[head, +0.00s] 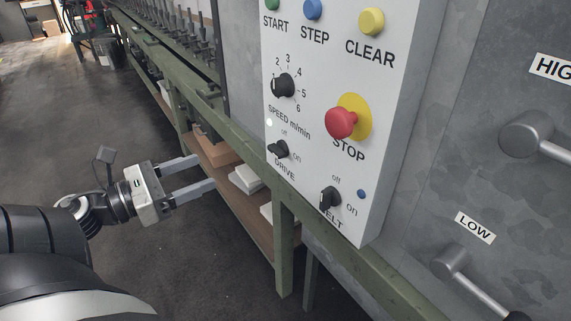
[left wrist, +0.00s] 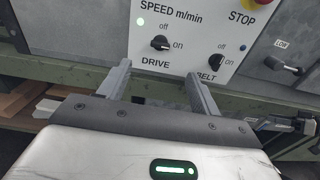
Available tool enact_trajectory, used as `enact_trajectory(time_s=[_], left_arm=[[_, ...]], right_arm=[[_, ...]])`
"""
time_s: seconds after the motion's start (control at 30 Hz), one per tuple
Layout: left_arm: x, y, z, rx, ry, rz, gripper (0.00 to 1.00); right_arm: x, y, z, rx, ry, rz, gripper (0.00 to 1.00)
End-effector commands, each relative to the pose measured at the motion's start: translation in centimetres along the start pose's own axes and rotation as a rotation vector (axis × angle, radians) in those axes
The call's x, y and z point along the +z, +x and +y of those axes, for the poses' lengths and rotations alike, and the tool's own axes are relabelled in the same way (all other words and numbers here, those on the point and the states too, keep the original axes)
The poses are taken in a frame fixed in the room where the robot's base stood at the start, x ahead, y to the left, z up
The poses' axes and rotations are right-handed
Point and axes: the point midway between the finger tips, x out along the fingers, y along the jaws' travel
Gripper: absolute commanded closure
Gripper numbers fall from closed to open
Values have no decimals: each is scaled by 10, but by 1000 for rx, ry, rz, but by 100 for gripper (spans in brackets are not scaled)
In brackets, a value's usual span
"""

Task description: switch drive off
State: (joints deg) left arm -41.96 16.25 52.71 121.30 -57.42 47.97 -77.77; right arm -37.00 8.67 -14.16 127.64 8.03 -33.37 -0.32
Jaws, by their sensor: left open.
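The black DRIVE knob (head: 279,150) sits low on the left side of the white control panel (head: 390,120), with "off" above it and "on" to its right. Its bar lies roughly sideways, in line with "on"; it also shows in the left wrist view (left wrist: 161,43). My left gripper (head: 206,173) is open and empty, left of the panel and apart from the knob. In the left wrist view its fingers (left wrist: 158,70) point toward the panel, below the knob.
The BELT knob (head: 329,198) is to the right of DRIVE, with the speed dial (head: 284,85) and red STOP button (head: 341,122) above. A lever (head: 450,262) labelled LOW is at right. A green rail (head: 240,150) runs beneath the panel. Boxes sit on a low shelf behind my fingers.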

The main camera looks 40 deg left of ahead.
Motion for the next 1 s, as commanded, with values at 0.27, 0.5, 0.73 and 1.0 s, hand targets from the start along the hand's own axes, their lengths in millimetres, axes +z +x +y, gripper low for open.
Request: enact_trajectory(time_s=[0.27, 0.5, 0.73, 1.0], left_arm=[[-11, 13, -1, -3, -15, -7, 36], [-9, 60, -2, -5, -12, -9, 36], [-8, 110, -1, -3, -14, -9, 36], [-9, 151, -1, 0, -18, -9, 36]], right_arm=[[8, 6, 0, -7, -4, -7, 64], [1, 1, 0, -2, -5, 5, 64], [-7, -7, 0, 7, -9, 22, 64], [-13, -13, 0, 13, -11, 38, 64]])
